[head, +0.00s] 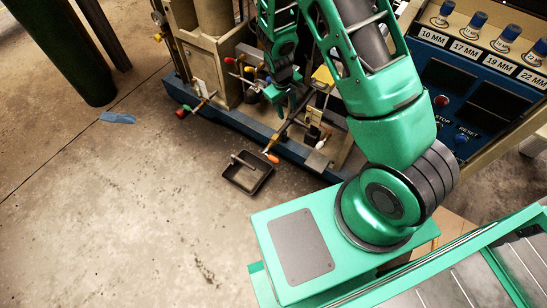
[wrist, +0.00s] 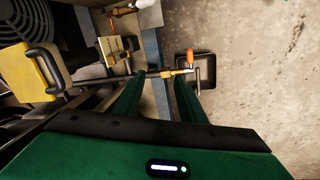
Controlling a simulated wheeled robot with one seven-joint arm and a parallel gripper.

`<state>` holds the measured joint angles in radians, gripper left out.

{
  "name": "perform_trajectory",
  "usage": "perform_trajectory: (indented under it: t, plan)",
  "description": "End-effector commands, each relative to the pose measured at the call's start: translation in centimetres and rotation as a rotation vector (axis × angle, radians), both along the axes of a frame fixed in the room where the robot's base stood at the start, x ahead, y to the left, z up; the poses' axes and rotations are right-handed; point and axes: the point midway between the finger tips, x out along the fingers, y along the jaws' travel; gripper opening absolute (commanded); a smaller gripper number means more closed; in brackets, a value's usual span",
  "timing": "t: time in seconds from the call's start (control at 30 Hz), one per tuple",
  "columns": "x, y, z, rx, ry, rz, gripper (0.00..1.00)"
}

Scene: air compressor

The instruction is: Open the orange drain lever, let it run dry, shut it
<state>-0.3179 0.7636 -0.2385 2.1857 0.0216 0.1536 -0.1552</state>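The orange drain lever (head: 271,157) sits at the end of a thin drain pipe (head: 283,135) that sticks out past the blue base. In the wrist view the orange lever (wrist: 190,58) stands out crosswise from the brass valve (wrist: 179,73). My gripper (head: 288,103) is above the machine, behind the lever in the head view. In the wrist view my gripper (wrist: 158,82) is open and empty, its two green fingers apart with tips near the pipe. The lever is beyond the right finger. Any flow from the outlet is too small to tell.
A black drain pan (head: 236,182) lies on the floor under the valve. A red-tipped handle (head: 181,113) sticks out to the left, and more coloured knobs (head: 229,61) sit behind. A control panel (head: 470,95) stands right. A blue rag (head: 117,118) lies on open floor.

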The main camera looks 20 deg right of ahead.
Motion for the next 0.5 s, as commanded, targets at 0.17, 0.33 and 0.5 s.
perform_trajectory:
  t: [0.17, 0.33, 0.5]
  plan:
    - [-0.1, 3.3, -7.8, -0.012, 0.009, 0.13, 0.37]
    - [-1.1, 5.5, -14.0, -0.015, 0.011, 0.234, 0.37]
    - [-2.1, 6.9, -17.9, -0.014, 0.009, 0.302, 0.37]
